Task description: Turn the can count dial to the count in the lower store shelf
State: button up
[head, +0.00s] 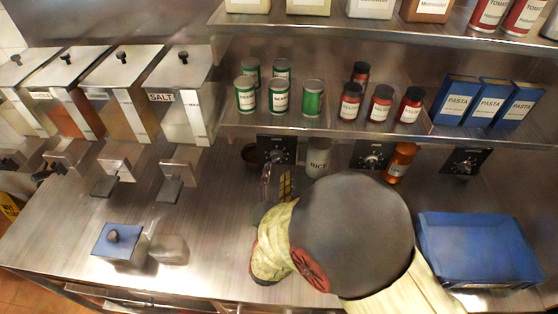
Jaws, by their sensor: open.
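Under the shelf are three black dial panels: a left dial (278,157), a middle dial (373,160) and a right dial (461,163). The left dial sits below the green cans. Panel labels are too small to read, so I cannot tell which is the can count dial. My gripper (278,178) is open, just below the left dial; contact is unclear. My arm hides part of the counter.
A white RICE jar (319,158) stands right of my gripper, and an orange bottle (399,163) stands farther right. A blue tray (478,247) is at the right. Lidded bins (182,95) and a small blue-topped box (120,243) are at the left.

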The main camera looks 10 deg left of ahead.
aim_at(279, 159)
jog(key=w, duration=0.6)
jog(key=shift+w+a+b, duration=0.1)
jog(key=shift+a+b, duration=0.05)
jog(key=shift+b, duration=0.15)
jog(key=shift+c, duration=1.2)
jog(key=c, duration=0.9)
